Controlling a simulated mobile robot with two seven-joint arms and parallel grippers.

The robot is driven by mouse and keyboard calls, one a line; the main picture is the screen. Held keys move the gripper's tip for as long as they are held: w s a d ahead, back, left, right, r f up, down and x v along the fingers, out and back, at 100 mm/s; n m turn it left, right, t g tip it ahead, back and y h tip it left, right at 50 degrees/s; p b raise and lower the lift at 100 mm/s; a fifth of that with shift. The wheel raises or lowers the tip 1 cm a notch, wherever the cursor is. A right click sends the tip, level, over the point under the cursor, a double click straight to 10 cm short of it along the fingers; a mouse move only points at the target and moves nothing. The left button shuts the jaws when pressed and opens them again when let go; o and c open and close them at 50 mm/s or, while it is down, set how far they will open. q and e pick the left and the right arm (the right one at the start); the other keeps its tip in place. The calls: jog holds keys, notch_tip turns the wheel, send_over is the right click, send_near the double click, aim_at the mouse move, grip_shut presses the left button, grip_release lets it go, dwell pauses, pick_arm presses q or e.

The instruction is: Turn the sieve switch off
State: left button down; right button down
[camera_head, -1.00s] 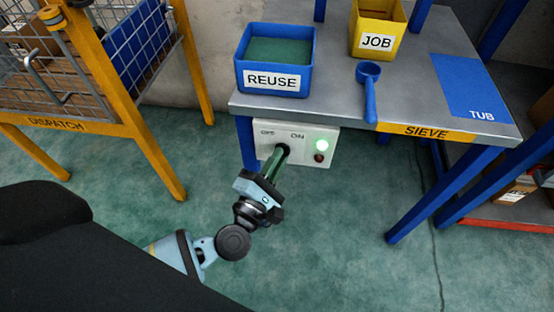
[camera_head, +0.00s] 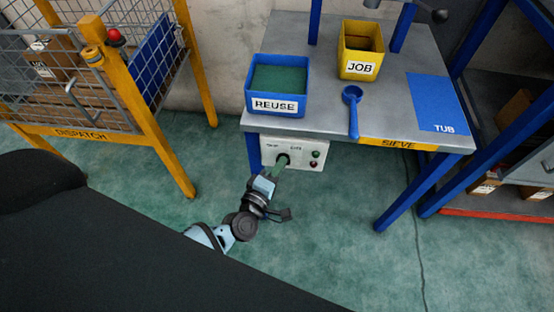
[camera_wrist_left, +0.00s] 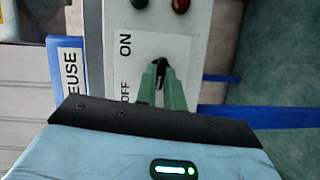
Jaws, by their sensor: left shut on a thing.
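The sieve switch box (camera_head: 269,155) is a pale panel under the left front edge of the sieve table. Its black knob (camera_wrist_left: 158,66) sits between OFF and ON lettering, seen sideways in the left wrist view. My left gripper (camera_head: 281,163) is shut on the knob, its green fingers (camera_wrist_left: 161,82) reaching the panel. They partly cover the knob, so its exact pointing is hard to tell. The green lamp (camera_head: 316,154) looks dark, and the red lamp (camera_head: 314,164) below it also looks dim. My right gripper is not in view.
A yellow DISPATCH frame (camera_head: 160,110) stands left. Floor before the box is clear.

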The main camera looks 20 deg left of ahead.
pick_arm(q)
jog(key=shift+d+r+m+g+y+p, duration=0.15)
jog(key=shift+m+g+y+p, duration=0.45)
jog(key=shift+m+p, duration=1.55)
jog(key=shift+d+r+m+g+y+p, duration=0.15)
jog(key=shift+m+g+y+p, duration=0.6)
jog(key=shift+p, duration=2.15)
jog(key=shift+a+m+h, duration=0.1)
jog(key=shift+m+h, duration=0.25)
jog(key=shift+m, duration=0.15)
jog(key=c, duration=1.5)
grip_release()
